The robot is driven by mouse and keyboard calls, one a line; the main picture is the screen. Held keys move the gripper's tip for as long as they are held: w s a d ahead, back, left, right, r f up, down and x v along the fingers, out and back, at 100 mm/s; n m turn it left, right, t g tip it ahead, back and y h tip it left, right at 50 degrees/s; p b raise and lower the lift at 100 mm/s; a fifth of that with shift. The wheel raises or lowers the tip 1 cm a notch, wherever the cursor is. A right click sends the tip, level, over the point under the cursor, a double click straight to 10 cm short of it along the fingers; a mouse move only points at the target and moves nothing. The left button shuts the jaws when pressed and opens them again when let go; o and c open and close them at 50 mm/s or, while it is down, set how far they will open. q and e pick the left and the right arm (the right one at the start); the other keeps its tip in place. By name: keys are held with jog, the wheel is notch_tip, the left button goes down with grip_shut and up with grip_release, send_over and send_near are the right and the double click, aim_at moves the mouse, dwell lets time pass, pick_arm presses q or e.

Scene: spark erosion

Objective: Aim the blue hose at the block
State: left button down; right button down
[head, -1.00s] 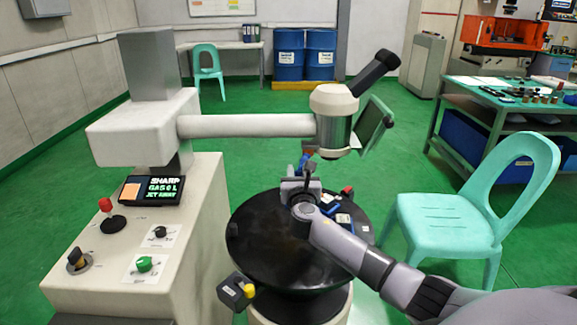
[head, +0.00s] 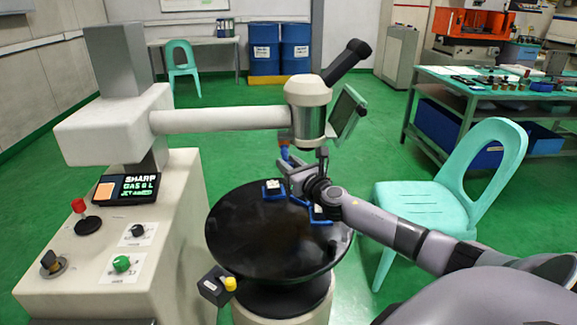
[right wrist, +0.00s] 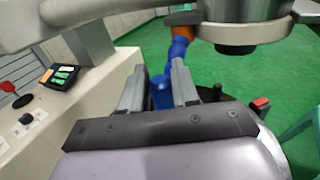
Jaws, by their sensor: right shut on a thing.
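The blue hose (head: 284,150) hangs below the machine's round head in the head view. In the right wrist view the hose (right wrist: 178,50) comes down from an orange fitting, and its lower part is between my fingers. My right gripper (head: 289,170) is shut on it above the black round table (head: 250,238); it also shows in the right wrist view (right wrist: 158,78). Small blue-edged holders lie beside and under the gripper, one (head: 273,196) with a pale piece on it. I cannot tell which piece is the block, or where the hose tip points. My left gripper is not in view.
The machine head (head: 307,105) and its horizontal arm (head: 220,119) stand just above my gripper. The control cabinet (head: 170,225) is at left. A turquoise chair (head: 430,205) stands at right. The table's front left is clear.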

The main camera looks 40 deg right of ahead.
jog(key=shift+f, duration=0.1)
jog(key=c, duration=1)
grip_release()
jog(key=shift+o, duration=0.2)
jog(key=shift+s, duration=0.1)
jog(key=s+a, duration=0.1)
jog(key=s, duration=0.5)
jog(key=shift+s, duration=0.4)
jog(key=shift+a, duration=0.1)
